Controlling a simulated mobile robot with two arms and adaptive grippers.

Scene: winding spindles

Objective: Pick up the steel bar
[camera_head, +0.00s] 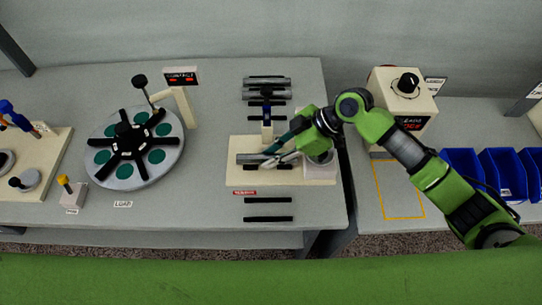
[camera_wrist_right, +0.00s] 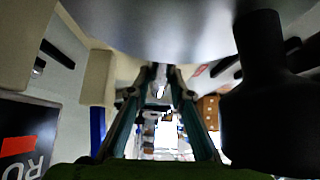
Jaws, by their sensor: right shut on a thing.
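A grey steel bar (camera_head: 248,158) lies across the cream fixture (camera_head: 240,178) in the head view. My right gripper (camera_head: 270,159) reaches down from the right and is shut on the steel bar near its middle. The bar looks level and at the fixture; whether it is lifted clear cannot be told. More grey bars (camera_head: 267,82) lie in black holders behind the fixture. My left gripper is not in view.
A round dial plate (camera_head: 124,176) with green pads is at left. Empty black holders (camera_head: 268,218) lie in front. A control box (camera_head: 403,98) and blue bins (camera_head: 500,168) stand at right.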

